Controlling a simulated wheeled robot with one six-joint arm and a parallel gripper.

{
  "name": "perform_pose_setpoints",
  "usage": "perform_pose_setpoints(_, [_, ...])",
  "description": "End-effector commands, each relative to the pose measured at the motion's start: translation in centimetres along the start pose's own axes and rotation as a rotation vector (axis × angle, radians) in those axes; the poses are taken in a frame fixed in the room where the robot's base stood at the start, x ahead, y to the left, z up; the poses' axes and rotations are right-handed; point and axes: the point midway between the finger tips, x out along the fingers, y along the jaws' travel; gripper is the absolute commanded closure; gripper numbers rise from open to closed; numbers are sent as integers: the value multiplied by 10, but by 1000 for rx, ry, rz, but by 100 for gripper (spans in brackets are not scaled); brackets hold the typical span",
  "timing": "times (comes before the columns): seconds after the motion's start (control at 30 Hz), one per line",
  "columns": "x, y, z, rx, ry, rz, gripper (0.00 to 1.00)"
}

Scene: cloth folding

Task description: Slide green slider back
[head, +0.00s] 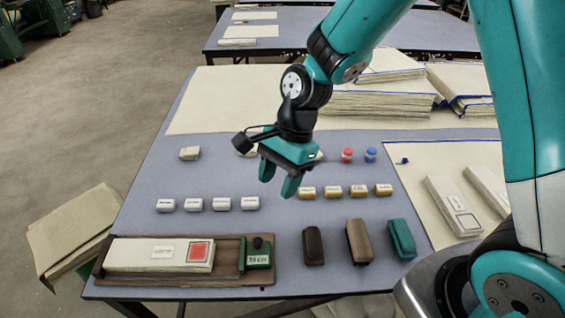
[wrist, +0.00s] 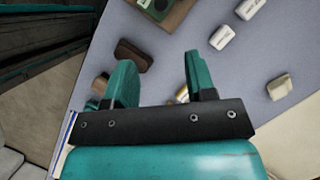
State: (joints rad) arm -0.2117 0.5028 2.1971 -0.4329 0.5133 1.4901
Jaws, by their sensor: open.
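The green slider (head: 258,254) sits at the right end of a brown wooden tray (head: 225,282), with a dark knob on top and a "30 cm" label. It lies right beside a cream folded cloth (head: 130,255) with a red square on it. In the wrist view part of the green slider (wrist: 155,7) shows at the top edge. My gripper (head: 279,187) is open and empty, above the middle of the table, behind and above the slider and apart from it. Its two teal fingers also show in the wrist view (wrist: 160,82).
Red (head: 347,155) and blue (head: 371,155) pieces and cloth stacks (head: 375,103) lie farther back.

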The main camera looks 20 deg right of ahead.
Motion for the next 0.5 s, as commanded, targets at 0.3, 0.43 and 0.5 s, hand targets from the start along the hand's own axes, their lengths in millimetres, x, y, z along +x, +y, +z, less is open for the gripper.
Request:
perform_pose_setpoints(0.3, [-30,0,0,0,0,0,50])
perform_pose_setpoints(0.43, [-30,0,0,0,0,1,50])
perform_pose_setpoints(0.5, [-30,0,0,0,0,1,50])
